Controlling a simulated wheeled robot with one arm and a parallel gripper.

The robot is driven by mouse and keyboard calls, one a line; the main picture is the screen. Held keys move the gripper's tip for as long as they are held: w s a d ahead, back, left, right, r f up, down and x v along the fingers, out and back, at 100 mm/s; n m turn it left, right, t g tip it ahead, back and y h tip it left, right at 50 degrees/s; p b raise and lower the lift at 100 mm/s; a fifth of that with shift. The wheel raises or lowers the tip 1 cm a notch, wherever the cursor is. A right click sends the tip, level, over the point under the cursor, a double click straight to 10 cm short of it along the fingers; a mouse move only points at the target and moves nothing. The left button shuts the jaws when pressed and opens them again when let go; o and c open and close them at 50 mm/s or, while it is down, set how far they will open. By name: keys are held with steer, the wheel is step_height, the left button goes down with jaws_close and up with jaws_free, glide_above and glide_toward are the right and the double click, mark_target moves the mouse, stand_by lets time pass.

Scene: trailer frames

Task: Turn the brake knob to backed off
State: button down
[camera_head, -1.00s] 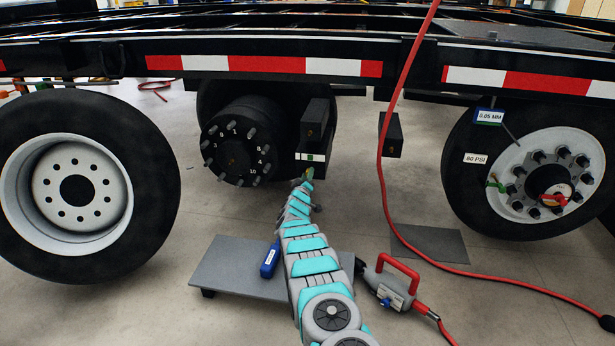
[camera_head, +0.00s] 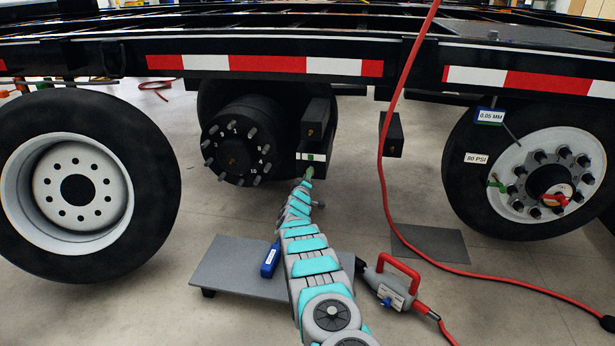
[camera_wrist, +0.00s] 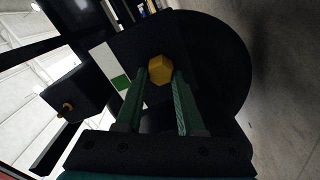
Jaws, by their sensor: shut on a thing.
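The brake knob (camera_wrist: 160,69) is a yellow hexagonal head on a dark block (camera_wrist: 180,40). In the wrist view it sits between the tips of the two green fingers of my gripper (camera_wrist: 159,77). My gripper is shut on the knob. In the head view my gripper (camera_head: 309,172) reaches up to the underside of the black block (camera_head: 314,164) right of the wheel hub, and the knob is hidden there. A white label with a green patch (camera_wrist: 121,83) is on the block beside the knob.
The bare wheel hub (camera_head: 237,145) with studs is left of my gripper. A loose wheel (camera_head: 25,235) stands at left and a mounted wheel (camera_head: 465,205) at right. A grey board (camera_head: 230,275), a red-handled tool (camera_head: 390,285) and a red hose (camera_head: 382,170) are nearby.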

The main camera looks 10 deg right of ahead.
steer(key=c, duration=0.5)
jaws_free()
steer(key=shift+s, duration=0.1)
steer(key=shift+p+v, duration=0.35)
steer(key=shift+v, duration=3.45)
